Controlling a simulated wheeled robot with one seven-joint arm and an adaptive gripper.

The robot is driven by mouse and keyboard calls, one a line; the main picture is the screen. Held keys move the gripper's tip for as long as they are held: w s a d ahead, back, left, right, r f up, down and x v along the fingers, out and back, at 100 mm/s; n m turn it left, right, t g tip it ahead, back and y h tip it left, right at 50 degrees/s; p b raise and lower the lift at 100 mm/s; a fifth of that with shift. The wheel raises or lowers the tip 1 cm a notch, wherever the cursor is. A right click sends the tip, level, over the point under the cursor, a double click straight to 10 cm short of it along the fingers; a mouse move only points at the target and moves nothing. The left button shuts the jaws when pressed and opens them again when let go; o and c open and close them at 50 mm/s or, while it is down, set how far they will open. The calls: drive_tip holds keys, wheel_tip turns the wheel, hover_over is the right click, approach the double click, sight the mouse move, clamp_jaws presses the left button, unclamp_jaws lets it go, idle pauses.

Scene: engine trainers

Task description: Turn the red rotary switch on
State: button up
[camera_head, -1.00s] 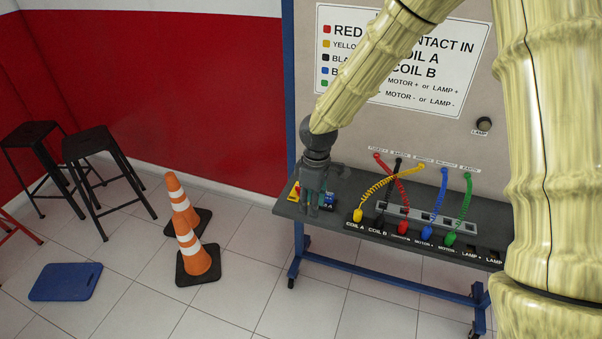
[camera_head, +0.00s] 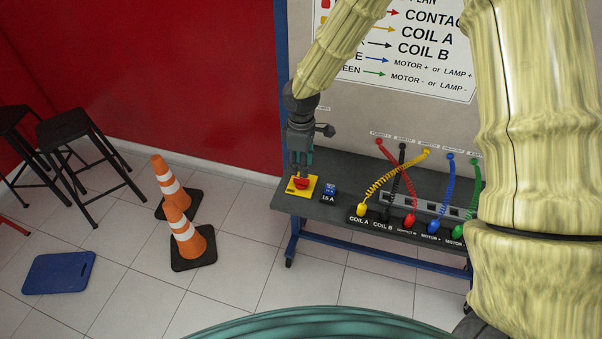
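The red rotary switch (camera_head: 301,183) sits on a yellow plate (camera_head: 311,190) at the left end of the grey bench shelf. My gripper (camera_head: 301,172) points down right above the switch, with its fingertips at or just over the red knob. The fingers partly cover the back of the knob. I cannot tell whether they touch it or how far apart they are. The knob's turned position is too small to read.
A blue block marked 15 A (camera_head: 329,192) stands just right of the switch. Coiled coloured cables (camera_head: 378,183) run from the panel to sockets on the shelf (camera_head: 350,180). Traffic cones (camera_head: 186,238), black stools (camera_head: 84,145) and a blue mat (camera_head: 58,273) are at left.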

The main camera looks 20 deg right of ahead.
sight(302, 179)
drive_tip(key=f, duration=0.2)
drive_tip(key=f+p, duration=0.1)
drive_tip(key=shift+s+f, duration=0.25)
drive_tip(key=shift+s, duration=0.05)
drive_tip(key=shift+w+f+p, duration=0.25)
drive_tip(key=shift+f+p, duration=0.1)
drive_tip(key=shift+f, duration=0.7)
drive_tip(key=shift+s+f, duration=0.1)
drive_tip(key=shift+s, duration=0.05)
clamp_jaws()
